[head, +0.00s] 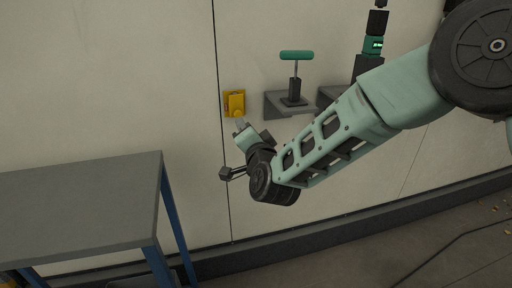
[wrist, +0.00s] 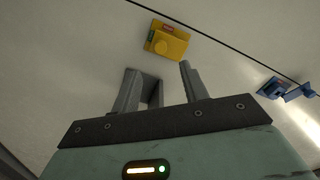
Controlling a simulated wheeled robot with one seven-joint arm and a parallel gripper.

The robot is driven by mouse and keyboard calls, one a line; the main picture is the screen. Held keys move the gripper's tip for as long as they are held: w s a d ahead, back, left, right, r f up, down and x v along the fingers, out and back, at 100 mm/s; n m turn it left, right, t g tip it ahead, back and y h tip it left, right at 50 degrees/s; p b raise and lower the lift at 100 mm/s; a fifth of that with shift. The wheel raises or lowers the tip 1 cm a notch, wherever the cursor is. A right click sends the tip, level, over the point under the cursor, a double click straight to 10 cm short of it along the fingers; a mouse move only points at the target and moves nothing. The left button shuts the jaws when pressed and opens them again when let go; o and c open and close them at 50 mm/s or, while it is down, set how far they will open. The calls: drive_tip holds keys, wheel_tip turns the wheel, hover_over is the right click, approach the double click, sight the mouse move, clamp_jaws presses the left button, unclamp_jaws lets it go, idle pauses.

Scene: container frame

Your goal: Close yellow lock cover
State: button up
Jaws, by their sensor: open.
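The yellow lock cover (head: 234,103) is on a small yellow box fixed to the pale wall, beside a dark vertical seam. In the wrist view the yellow lock (wrist: 166,40) shows a rounded knob-like part and small red and green marks. I cannot tell for sure how far the cover stands open. My gripper (head: 239,124) is just below the lock in the head view. In the wrist view my gripper's two grey fingers (wrist: 160,82) are apart with nothing between them, and the lock lies beyond their tips. They look apart from it.
A grey shelf (head: 273,106) with a green-handled tool (head: 296,70) juts from the wall right of the lock. A grey table (head: 80,205) with blue legs stands at left. A blue lock-like device (wrist: 285,89) is on the wall at right in the wrist view.

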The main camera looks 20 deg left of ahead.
drive_tip(key=v, duration=0.8)
drive_tip(key=shift+a, duration=0.1)
drive_tip(key=s+d+f+n+g+h, duration=0.1)
drive_tip(key=s+d+n+g+h, duration=0.6)
drive_tip(key=s+d, duration=0.75)
drive_tip(key=s+d+f+n+g+h, duration=0.15)
drive_tip(key=s+d+n+g, duration=0.55)
drive_tip(key=s+d, duration=0.7)
wheel_tip(320, 180, up, 19)
drive_tip(key=w+m+g+p, duration=0.1)
drive_tip(key=p, duration=1.7)
drive_tip(key=shift+w+d+m, duration=0.25)
drive_tip(key=shift+w+m, duration=0.05)
drive_tip(key=shift+r+h, duration=0.1)
drive_tip(key=shift+h, duration=0.15)
